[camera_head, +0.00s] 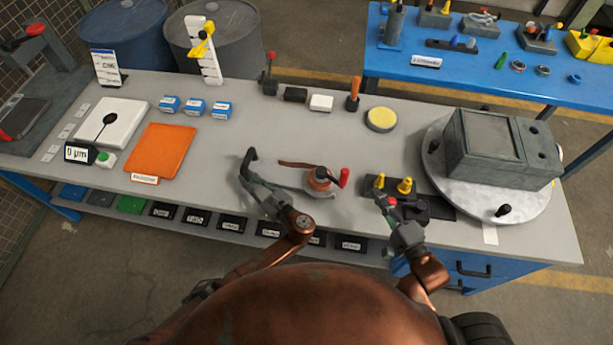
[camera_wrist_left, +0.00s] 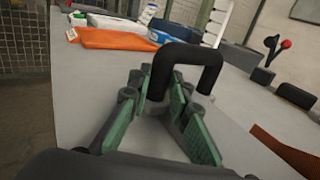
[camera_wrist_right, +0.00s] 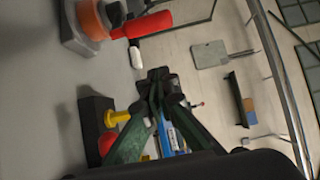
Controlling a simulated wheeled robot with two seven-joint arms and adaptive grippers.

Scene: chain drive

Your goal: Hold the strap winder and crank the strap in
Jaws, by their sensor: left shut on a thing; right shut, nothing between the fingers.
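The strap winder (camera_head: 319,181) has an orange-brown drum, a grey base and a red crank handle (camera_head: 344,177). A brown strap (camera_head: 297,164) runs left from it over the bench. My left gripper (camera_head: 248,178) is shut on a black U-shaped handle (camera_wrist_left: 185,55), left of the drum; I cannot tell how the handle joins the winder. My right gripper (camera_head: 383,203) is shut and empty, right of and nearer than the crank handle, beside the black block with yellow knobs. In the right wrist view, the red crank handle (camera_wrist_right: 150,25) is apart from the fingers.
A round turntable (camera_head: 440,185) with a grey housing is at the right. A yellow disc (camera_head: 381,119) and small parts line the back.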

